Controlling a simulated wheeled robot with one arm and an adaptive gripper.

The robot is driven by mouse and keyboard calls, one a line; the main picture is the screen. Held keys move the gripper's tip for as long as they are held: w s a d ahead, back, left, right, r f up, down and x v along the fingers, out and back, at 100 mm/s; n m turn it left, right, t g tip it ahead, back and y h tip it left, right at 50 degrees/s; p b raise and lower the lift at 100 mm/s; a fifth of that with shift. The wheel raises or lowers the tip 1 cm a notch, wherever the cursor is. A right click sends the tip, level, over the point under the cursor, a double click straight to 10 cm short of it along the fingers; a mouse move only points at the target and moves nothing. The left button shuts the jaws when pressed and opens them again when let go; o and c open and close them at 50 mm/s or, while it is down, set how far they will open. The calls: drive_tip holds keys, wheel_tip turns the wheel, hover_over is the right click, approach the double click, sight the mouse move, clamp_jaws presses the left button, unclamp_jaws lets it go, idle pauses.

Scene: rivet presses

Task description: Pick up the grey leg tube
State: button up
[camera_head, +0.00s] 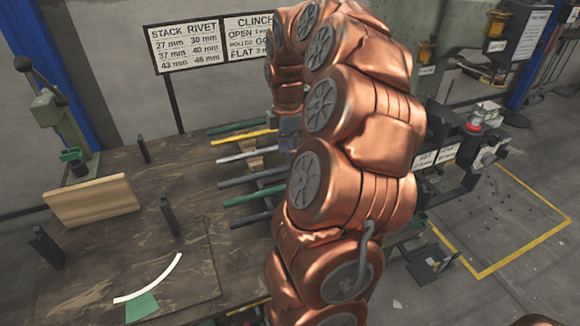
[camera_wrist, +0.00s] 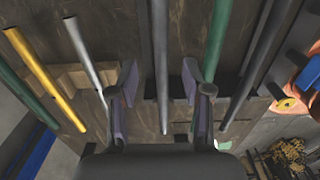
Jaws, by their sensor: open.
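Several tubes lie side by side in a row on the bench. A mid-grey tube (camera_wrist: 161,62) runs lengthwise between the fingers of my gripper (camera_wrist: 160,82) in the wrist view. My gripper is open, with one finger on each side of this tube and a gap to both. The same tube (camera_head: 249,177) shows in the head view, its right end hidden by my arm. A paler silver tube (camera_wrist: 84,52) lies to its left and a dark grey tube (camera_wrist: 262,60) to its right.
A green tube (camera_wrist: 216,40) lies close by the right finger. A yellow tube (camera_wrist: 42,75) and another green tube (camera_wrist: 25,97) lie at left. A wooden board (camera_head: 92,201), dark posts and a white curved strip (camera_head: 150,281) are on the bench (camera_head: 200,265).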

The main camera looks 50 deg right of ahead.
wheel_tip(320, 180, down, 4)
drive_tip(key=shift+f, duration=0.1)
drive_tip(key=shift+c, duration=0.2)
clamp_jaws()
idle(0.3)
